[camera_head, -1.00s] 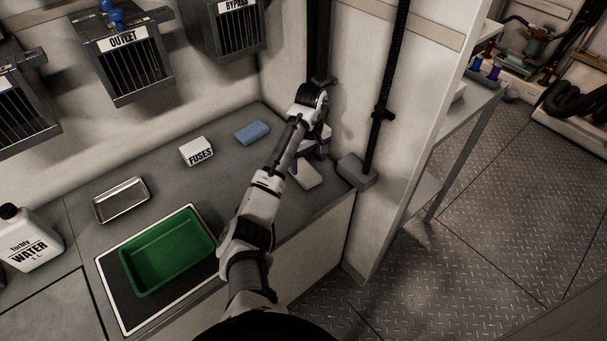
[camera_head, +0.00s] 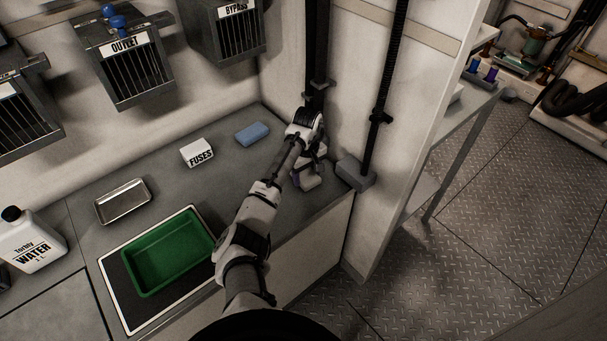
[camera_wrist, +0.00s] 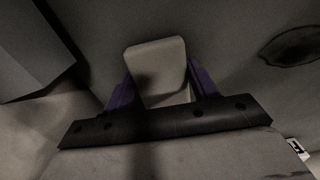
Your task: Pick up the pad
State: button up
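A pale, beige-white pad (camera_wrist: 160,64) lies on the grey counter in the wrist view. In the head view, the pad (camera_head: 308,182) shows at the counter's right end, partly hidden by my gripper. My gripper (camera_wrist: 158,80) is over it, with one purple finger on each side of the pad. The fingers look spread, with the pad between them. I cannot tell whether either finger touches it. In the head view, my gripper (camera_head: 304,172) is low at the pad, and its fingertips are mostly hidden.
A blue block (camera_head: 252,133) and a white FUSES box (camera_head: 197,153) lie left of my gripper. A metal tray (camera_head: 122,202), a green bin (camera_head: 166,253) and a water jug (camera_head: 35,243) stand farther left. A wall and a grey block (camera_head: 355,172) are close on the right.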

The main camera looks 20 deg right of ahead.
aim_at(306, 176)
jog(key=c, duration=0.4)
jog(key=shift+o, duration=0.2)
jog(key=shift+r, duration=0.1)
notch_tip(306, 176, up, 20)
jog(key=p, duration=0.2)
jog(key=o, duration=0.3)
jog(key=shift+c, duration=1.2)
jog(key=shift+f, duration=0.2)
